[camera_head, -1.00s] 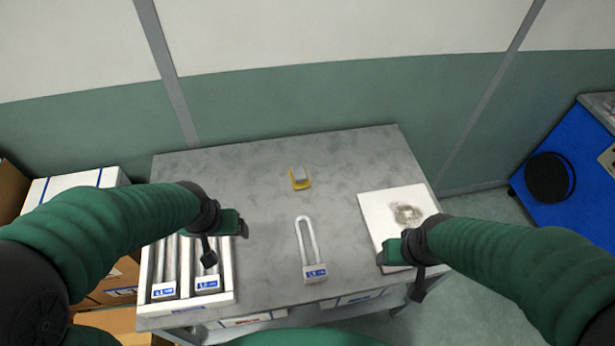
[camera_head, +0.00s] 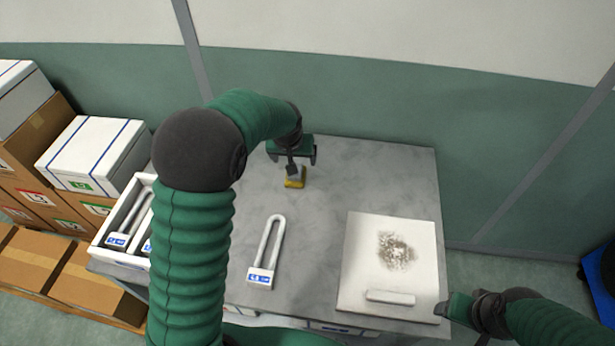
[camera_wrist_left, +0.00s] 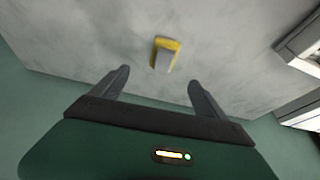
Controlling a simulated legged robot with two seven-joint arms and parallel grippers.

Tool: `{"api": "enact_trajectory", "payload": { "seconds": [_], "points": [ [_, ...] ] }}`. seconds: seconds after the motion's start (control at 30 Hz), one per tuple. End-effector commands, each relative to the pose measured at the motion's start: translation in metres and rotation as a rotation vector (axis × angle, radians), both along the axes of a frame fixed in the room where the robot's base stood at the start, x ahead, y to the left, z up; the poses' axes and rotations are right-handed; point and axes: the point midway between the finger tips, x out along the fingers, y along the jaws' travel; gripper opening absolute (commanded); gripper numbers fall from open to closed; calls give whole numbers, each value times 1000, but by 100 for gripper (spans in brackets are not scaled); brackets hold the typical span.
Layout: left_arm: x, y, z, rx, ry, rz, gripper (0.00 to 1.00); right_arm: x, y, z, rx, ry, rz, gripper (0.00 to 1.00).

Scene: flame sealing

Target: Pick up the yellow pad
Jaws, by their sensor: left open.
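The yellow pad (camera_head: 295,183) lies on the grey table near its far side, with a grey block on its top. In the left wrist view the pad (camera_wrist_left: 168,43) lies beyond the fingertips, roughly centred between them. My left gripper (camera_head: 292,160) is just behind the pad and above the table, open and empty; its two fingers (camera_wrist_left: 160,77) are spread apart and do not touch the pad. My right gripper (camera_head: 447,308) is by the right edge of the white board, and its jaws cannot be made out.
A white U-shaped piece (camera_head: 264,250) with a blue label lies mid-table. A white board (camera_head: 360,240) with a dark smudge carries a small white bar (camera_head: 390,297). A white tray (camera_head: 128,205) with similar pieces stands at the left, partly behind my left arm. Boxes stand left of the table.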

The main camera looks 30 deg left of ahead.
Motion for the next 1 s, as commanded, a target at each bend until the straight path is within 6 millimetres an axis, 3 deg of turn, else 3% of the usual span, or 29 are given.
{"api": "enact_trajectory", "payload": {
  "seconds": [0.1,0.3,0.47,0.73,0.97,1.0],
  "points": [
    [11,6,-33,-2,7,2,85,0,0,-1,0,0,1,63],
    [30,7,-74,4,4,1,85,0,0,-2,0,0,1,63],
    [36,7,-88,7,2,0,85,0,0,-2,0,0,1,63],
    [54,16,-129,5,4,1,85,0,0,0,0,0,0,63],
    [56,17,-133,4,1,1,85,0,0,0,0,0,1,63],
    [56,17,-133,5,2,1,80,0,0,0,0,0,1,63]
  ]
}}
